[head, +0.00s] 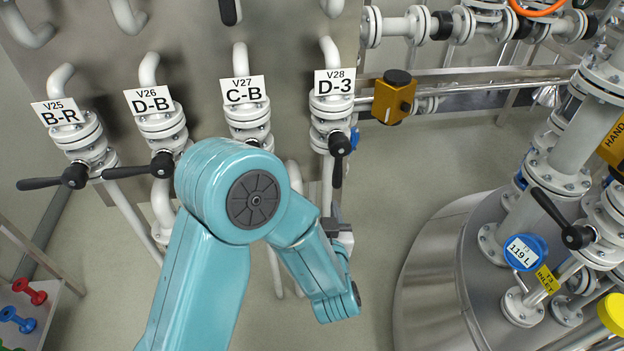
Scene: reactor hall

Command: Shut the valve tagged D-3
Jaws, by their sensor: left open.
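The valve tagged V28 D-3 (330,112) is the rightmost in a row of flanged white valves on the metal panel. Its black lever (338,172) hangs downward from its hub, along the line of the pipe. My left gripper (338,226) is just below the lever's end, partly hidden behind my teal forearm. Its dark fingers are open, and I see nothing held in them. I cannot tell whether they touch the lever or pipe. My right gripper is not in view.
To the left are valves C-B (248,118), D-B (162,125) and B-R (85,135). The D-B and B-R levers point left; C-B's is mostly hidden by my arm. A yellow box (393,98) is right of D-3. A round steel vessel (435,270) with pipework stands at right.

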